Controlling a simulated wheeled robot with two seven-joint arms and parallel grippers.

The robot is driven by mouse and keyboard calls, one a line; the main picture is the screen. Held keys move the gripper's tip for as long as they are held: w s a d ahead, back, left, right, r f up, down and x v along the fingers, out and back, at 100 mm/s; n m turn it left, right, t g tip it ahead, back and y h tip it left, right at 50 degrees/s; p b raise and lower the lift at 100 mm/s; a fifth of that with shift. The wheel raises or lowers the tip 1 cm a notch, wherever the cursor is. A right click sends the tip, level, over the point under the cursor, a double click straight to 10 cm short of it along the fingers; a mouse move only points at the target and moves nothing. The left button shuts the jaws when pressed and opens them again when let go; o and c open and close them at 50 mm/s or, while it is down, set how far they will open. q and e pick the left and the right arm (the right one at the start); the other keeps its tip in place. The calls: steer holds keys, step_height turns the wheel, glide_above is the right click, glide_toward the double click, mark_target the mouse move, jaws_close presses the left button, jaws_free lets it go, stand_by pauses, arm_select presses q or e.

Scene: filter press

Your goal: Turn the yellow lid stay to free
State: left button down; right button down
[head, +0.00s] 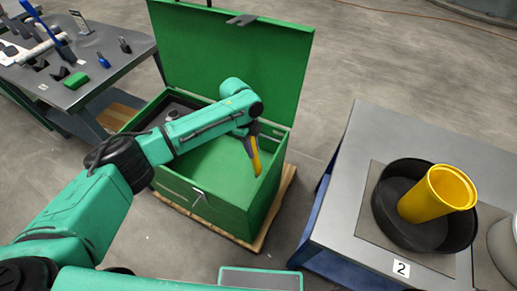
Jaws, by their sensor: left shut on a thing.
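The green chest (232,219) stands with its green lid (235,50) raised at the back. The yellow lid stay (256,162) is near the chest's right wall, tilted, with its lower end pointing down. My left gripper (251,137) is over the right side of the chest and shut on the yellow lid stay at its upper end. The arm and gripper hide part of the chest opening and the stay's upper part. My right gripper is not in view.
The chest rests on a wooden pallet (285,192). At right, a grey table (340,222) holds a black pan (394,226) with a yellow cup (432,198) in it. At upper left, a workbench (97,75) carries several tools. Bare floor lies between.

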arm_select(q)
steer(key=w+a+f+g+h+b, duration=0.1)
steer(key=a+h+b, duration=0.3)
steer(key=b, duration=0.4)
steer(key=shift+w+a+f+g+h, duration=0.3)
steer(key=shift+w+a+f+g, duration=0.15)
steer(key=shift+w+a, duration=0.2)
